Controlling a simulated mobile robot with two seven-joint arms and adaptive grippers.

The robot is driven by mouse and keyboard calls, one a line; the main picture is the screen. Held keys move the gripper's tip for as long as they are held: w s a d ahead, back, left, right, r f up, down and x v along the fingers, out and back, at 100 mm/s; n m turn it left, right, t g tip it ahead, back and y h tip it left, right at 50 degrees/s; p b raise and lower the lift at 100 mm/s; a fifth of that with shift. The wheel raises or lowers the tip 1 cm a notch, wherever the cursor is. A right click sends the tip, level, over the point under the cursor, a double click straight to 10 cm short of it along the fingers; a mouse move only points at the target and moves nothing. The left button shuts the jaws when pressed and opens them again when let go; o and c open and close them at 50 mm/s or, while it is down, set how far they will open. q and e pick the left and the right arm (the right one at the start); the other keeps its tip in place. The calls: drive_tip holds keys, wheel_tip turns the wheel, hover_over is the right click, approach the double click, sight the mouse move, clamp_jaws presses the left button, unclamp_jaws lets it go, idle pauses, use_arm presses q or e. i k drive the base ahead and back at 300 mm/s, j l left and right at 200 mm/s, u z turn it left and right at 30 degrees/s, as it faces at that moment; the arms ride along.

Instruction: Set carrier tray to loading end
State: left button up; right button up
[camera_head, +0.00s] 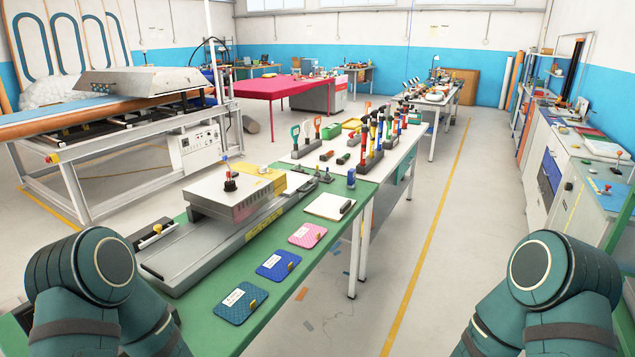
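A grey block-like carriage, which looks like the carrier tray (222,201), sits on a long flat metal track (180,257) on the green-topped table. A black knob (230,184) with a thin upright stem stands on its top, and a yellow panel (262,179) lies at its far right. It is toward the far part of the track, and the near end of the track is bare. I cannot tell from markings which end is the loading end. Only my two arm links show at the bottom corners; neither gripper is in view.
Blue (279,265), pink (307,235) and teal (240,303) pads lie along the table's right edge, with a clipboard (326,205) beyond. A small black-handled device (153,233) lies left of the track. Racks of tools stand on the white table behind. The aisle at right is clear.

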sight(296, 181)
drive_tip(key=i+l, duration=0.35)
drive_tip(key=i, duration=0.2)
drive_tip(key=i+l, duration=0.35)
drive_tip(key=i, duration=0.15)
drive_tip(key=i+l, duration=0.35)
drive_tip(key=i, duration=0.2)
drive_tip(key=i+l, duration=0.35)
drive_tip(key=i, duration=0.15)
drive_tip(key=i+u, duration=0.05)
